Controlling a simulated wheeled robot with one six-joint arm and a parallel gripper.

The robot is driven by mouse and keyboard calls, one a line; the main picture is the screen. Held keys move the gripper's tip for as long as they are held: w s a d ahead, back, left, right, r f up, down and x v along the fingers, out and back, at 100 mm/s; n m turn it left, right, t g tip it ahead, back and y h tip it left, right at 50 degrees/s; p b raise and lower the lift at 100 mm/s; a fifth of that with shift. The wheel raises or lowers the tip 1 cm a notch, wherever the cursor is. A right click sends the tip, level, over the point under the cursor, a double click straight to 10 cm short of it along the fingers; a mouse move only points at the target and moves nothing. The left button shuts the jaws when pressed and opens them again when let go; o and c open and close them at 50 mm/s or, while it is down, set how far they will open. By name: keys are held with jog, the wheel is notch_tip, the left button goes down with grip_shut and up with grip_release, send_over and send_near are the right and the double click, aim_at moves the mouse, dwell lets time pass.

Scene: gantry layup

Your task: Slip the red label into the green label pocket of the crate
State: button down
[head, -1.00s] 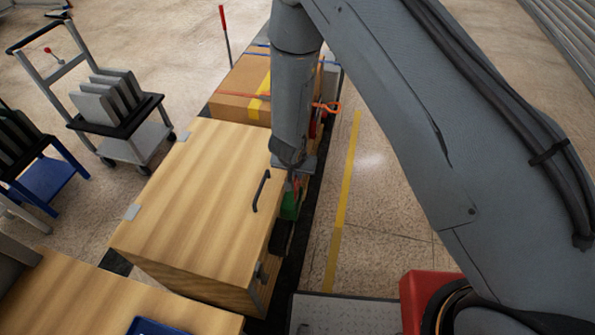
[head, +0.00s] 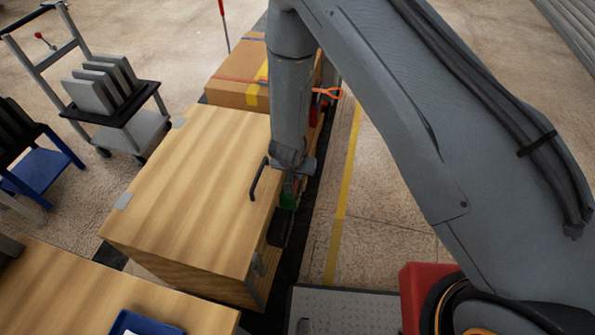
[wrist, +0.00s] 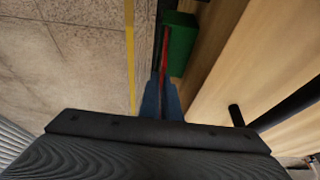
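The wooden crate (head: 195,195) stands left of my arm, with a dark handle on top. The green label pocket (head: 290,193) is on its right side, partly hidden below my wrist; it also shows in the wrist view (wrist: 180,45). My gripper (wrist: 162,82) points down along that side, with its two blue fingers close together. The red label (wrist: 165,58) shows as a thin edge-on strip between the fingers and reaches beyond their tips. It lies along the left edge of the green pocket. I cannot tell whether its end is inside the pocket or only beside it.
A strapped cardboard box (head: 236,88) stands behind the crate, with an orange hooked item (head: 329,93) at its right. A wooden table with a blue tray (head: 145,323) is at front left. Carts stand at far left. The floor right of the crate is clear.

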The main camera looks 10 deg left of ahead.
jog(key=shift+f+b, duration=0.85)
jog(key=shift+f, duration=0.65)
jog(key=c, duration=1.9)
grip_release()
jog(key=shift+v, duration=3.9)
